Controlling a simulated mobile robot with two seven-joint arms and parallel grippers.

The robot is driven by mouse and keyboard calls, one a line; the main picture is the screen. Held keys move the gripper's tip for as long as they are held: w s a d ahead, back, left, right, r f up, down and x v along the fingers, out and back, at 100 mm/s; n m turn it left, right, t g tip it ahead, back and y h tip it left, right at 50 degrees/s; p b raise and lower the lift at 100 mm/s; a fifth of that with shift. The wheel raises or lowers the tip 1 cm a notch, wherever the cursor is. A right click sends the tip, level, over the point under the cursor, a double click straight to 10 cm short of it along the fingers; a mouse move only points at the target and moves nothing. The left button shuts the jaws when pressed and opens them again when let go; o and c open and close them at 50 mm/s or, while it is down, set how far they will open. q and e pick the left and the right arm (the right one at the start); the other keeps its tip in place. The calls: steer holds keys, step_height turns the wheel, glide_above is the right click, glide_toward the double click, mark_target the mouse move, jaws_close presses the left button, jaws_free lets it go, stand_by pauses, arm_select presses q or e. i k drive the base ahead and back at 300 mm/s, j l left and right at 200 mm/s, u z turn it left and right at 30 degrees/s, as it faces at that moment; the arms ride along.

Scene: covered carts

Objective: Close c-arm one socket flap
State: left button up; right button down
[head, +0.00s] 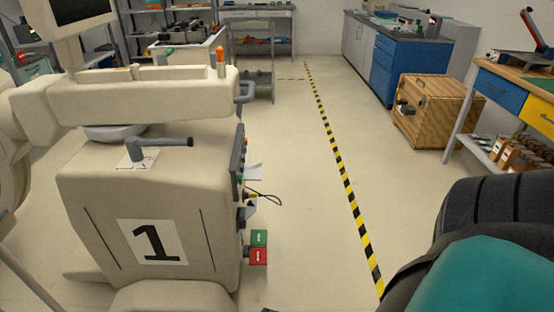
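C-arm one is the large cream machine at the left, with a black 1 on a white label (155,243) on its body (205,185). Its right side is seen almost edge-on. A narrow panel (238,155) with small coloured parts is there, and below it a thin black cable with a yellow part (252,195) sticks out. Small grey and white pieces jut out around the cable; I cannot tell which is the socket flap or whether it is open. Neither of my grippers is in view.
A green block (259,237) and a red block (258,257) protrude low on the machine's right side. Clear floor lies right of it, crossed by yellow-black tape (341,173). A wooden crate (433,110), blue cabinet (397,75) and workbench (500,85) stand at the right.

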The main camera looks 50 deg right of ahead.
mark_target(252, 207)
steer(key=z, duration=1.25)
steer(key=i+l, duration=0.5)
steer(key=i, duration=0.2)
steer(key=i+l, duration=0.55)
steer(key=i, duration=0.15)
steer(key=i+l, duration=0.5)
steer(key=i, duration=0.2)
steer(key=i+l, duration=0.5)
steer(key=i, duration=0.2)
steer(key=i+l+u, duration=0.6)
steer(key=u, duration=2.2)
steer(key=j, duration=0.05)
